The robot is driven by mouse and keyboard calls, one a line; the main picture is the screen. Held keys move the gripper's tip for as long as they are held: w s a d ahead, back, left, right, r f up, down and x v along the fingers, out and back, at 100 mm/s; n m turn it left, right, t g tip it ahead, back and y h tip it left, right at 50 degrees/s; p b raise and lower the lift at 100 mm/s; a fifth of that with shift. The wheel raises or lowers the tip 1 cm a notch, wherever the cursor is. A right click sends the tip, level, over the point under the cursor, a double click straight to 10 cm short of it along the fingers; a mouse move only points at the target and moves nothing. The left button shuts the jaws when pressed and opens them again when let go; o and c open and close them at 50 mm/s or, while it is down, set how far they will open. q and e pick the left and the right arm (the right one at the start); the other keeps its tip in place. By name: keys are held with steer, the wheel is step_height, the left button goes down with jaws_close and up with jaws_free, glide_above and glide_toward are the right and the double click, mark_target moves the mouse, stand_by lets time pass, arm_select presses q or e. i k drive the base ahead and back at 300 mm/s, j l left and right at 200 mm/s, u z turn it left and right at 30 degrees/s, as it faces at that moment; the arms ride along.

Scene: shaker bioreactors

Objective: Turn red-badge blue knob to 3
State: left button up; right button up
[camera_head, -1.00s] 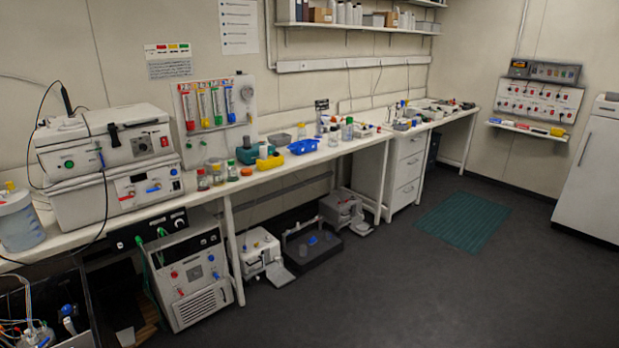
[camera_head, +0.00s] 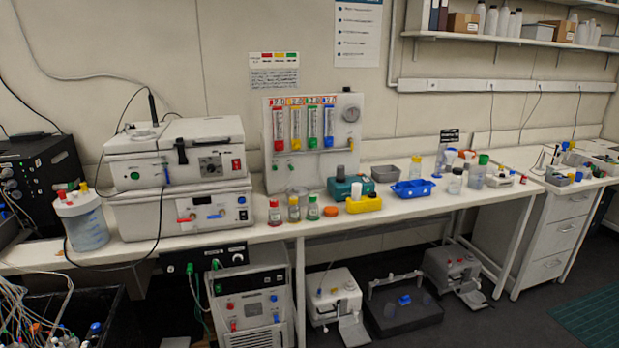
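Several blue parts show, but I cannot tell which is the red-badge blue knob; no number scale is readable. The lower white box unit (camera_head: 150,218) on the bench has small red and blue controls on its front. The white floor cabinet (camera_head: 262,290) under the bench has red and blue knobs on its panel. A black floor device (camera_head: 405,318) carries a blue knob (camera_head: 405,299) on top. The wall panel (camera_head: 299,172) has flow tubes with red, yellow, green and blue parts. Neither of my grippers is in view.
The long white bench (camera_head: 385,217) holds bottles, a blue tray (camera_head: 413,189) and a yellow rack (camera_head: 364,204). A jar (camera_head: 82,225) stands at its left. Cables hang at the lower left. Open dark floor (camera_head: 490,328) lies at the lower right, beside a green mat (camera_head: 590,325).

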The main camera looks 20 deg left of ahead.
mark_target(95, 328)
steer(key=i+j+u, duration=0.1)
steer(key=i+u, duration=0.6)
steer(key=u, duration=0.15)
steer(key=i+l+u, duration=0.1)
steer(key=i+u, duration=0.5)
steer(key=u, duration=0.25)
steer(key=i+j+u, duration=0.1)
steer(key=u, duration=0.3)
steer(key=i+u, duration=0.2)
steer(key=u, duration=0.2)
steer(key=i+l+u, duration=0.1)
steer(key=u, duration=0.35)
steer(key=i+u, duration=0.15)
steer(key=u, duration=0.2)
steer(key=i+u, duration=0.15)
steer(key=u, duration=0.25)
steer(key=k, duration=1.15)
